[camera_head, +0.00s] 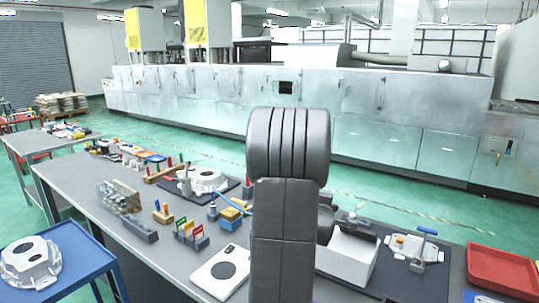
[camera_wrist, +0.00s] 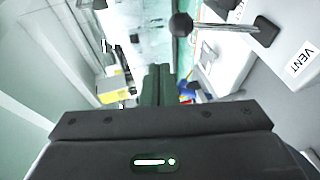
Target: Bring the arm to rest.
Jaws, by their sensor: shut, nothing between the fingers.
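My arm stands upright in the middle of the head view, seen from behind, a dark grey link with a thick rounded joint on top. The gripper is hidden behind it there. In the wrist view my gripper (camera_wrist: 158,82) shows as two dark fingers, pressed together with nothing between them. Beyond the fingertips I see blurred parts of the hall and some coloured items. A rod with a black ball end (camera_wrist: 182,25) shows at the upper right of the wrist view, apart from the fingers.
A long grey workbench (camera_head: 150,240) bears castings, small tools and a white box (camera_head: 347,258) right beside my arm in the picture. A red tray (camera_head: 502,272) lies at the right. A blue cart (camera_head: 75,285) with a casting (camera_head: 30,262) stands at the left. Green floor (camera_head: 215,148) is clear behind.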

